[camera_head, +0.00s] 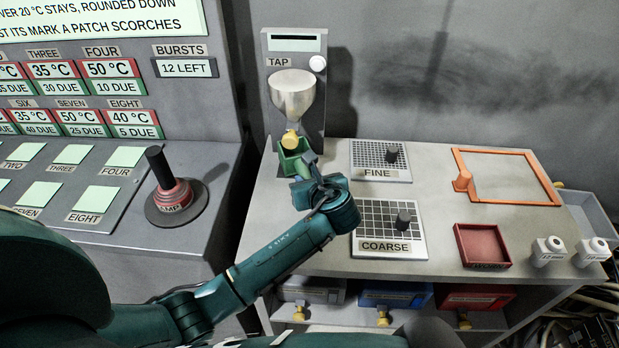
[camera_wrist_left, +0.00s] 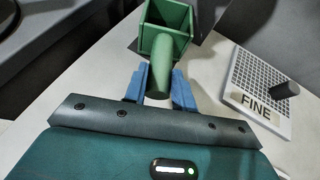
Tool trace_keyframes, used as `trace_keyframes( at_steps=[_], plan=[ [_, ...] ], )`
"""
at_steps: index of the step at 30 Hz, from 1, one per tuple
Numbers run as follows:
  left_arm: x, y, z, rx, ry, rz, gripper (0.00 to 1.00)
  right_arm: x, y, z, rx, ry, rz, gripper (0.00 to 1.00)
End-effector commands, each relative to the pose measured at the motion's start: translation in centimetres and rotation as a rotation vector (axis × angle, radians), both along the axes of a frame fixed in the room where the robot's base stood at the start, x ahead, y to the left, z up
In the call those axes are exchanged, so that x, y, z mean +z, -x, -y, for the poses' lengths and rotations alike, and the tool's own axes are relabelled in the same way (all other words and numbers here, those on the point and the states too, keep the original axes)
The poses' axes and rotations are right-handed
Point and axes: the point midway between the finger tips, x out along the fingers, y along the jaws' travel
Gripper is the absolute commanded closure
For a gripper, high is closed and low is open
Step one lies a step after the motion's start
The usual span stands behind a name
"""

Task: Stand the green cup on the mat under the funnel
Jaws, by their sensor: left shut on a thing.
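The green cup (camera_head: 291,161), a square open box with a handle, is beneath the funnel (camera_head: 293,92) of the tap, at the left of the table. It also shows at the top of the left wrist view (camera_wrist_left: 165,44). My left gripper (camera_head: 304,178) has its blue fingers shut on the cup's green handle; they flank it in the left wrist view (camera_wrist_left: 160,85). The cup looks upright. The mat is mostly or wholly hidden by the cup and gripper. I cannot tell whether the cup touches it. My right gripper is not in view.
The FINE sieve (camera_head: 368,173) and COARSE sieve (camera_head: 376,246) lie right of my left arm. An orange frame (camera_head: 549,181), a red tray (camera_head: 462,248) and two white pots (camera_head: 548,259) are farther right. The lever (camera_head: 175,205) stands on the left console.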

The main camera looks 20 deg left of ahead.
Motion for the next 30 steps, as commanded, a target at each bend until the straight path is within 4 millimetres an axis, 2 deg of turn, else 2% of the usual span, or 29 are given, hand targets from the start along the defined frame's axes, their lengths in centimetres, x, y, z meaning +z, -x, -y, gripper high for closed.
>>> trace_keyframes(
  at_steps=[23,24,30],
  plan=[
    [-0.59,0.01,0.02,0.0,-0.001,0.001,1.0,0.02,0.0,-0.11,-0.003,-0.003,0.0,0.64],
    [-0.62,0.01,0.02,0.0,-0.001,0.001,0.73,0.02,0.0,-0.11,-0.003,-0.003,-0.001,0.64],
    [-0.6,0.01,0.02,0.0,0.0,0.0,0.57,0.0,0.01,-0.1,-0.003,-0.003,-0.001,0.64]
  ],
)
